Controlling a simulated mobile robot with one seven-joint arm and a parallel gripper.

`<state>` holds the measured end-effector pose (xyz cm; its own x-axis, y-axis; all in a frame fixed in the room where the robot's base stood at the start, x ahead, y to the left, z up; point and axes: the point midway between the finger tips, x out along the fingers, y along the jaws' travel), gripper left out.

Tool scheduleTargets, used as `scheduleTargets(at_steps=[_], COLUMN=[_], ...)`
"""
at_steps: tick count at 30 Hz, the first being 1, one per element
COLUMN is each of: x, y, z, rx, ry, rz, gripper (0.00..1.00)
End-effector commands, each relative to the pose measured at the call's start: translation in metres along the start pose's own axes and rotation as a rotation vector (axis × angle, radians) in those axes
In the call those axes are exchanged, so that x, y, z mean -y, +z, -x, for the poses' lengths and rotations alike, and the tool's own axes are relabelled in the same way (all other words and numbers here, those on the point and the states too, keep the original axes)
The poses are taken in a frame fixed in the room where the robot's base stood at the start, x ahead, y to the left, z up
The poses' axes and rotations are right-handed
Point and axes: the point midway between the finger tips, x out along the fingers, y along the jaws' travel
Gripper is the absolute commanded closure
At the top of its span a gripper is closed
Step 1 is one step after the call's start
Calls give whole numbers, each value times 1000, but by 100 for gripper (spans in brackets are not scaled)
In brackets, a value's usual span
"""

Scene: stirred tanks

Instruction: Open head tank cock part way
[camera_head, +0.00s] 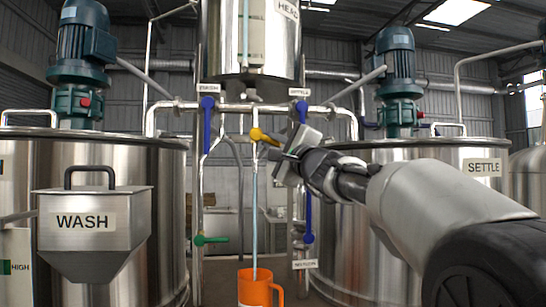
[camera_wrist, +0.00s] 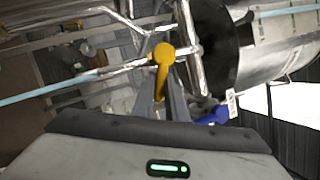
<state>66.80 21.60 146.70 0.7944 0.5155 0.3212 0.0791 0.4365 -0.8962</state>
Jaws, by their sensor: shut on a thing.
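The head tank (camera_head: 225,40) hangs at the top centre in the head view. Below it is the head tank cock with a yellow lever (camera_head: 262,135), which points right toward my gripper (camera_head: 282,145). In the wrist view the yellow lever (camera_wrist: 163,58) runs down between the two fingers, and my gripper (camera_wrist: 161,102) is shut on it. A thin pale blue stream (camera_head: 255,200) falls from the cock into an orange jug (camera_head: 258,290). The stream also shows in the wrist view (camera_wrist: 50,88), at the left. The jug's inside is hidden.
Blue levers (camera_head: 207,125) and (camera_head: 302,110) flank the cock on the pipework. A green lever (camera_head: 210,240) is lower left. The WASH hopper (camera_head: 95,245) stands left, and the SETTLE tank (camera_head: 480,150) is behind my arm at right.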

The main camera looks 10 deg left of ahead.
Motion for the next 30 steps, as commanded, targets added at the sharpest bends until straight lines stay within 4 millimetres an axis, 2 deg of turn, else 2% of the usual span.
scheduleTargets(at_steps=[10, 11, 13, 14, 23, 26, 30], x=[-1, -1, -1, -1, -1, -1, -2], y=[0, 0, 0, 0, 0, -1, -1], z=[0, 0, 0, 0, 1, 9, 34], rx=[-1, -1, -1, -1, -1, -2, -3], ry=[-1, -1, -1, -1, -1, -1, -4], rz=[-8, -8, -7, -7, -6, -6, -5], gripper=[100, 83, 71, 69, 69, 69, 69])
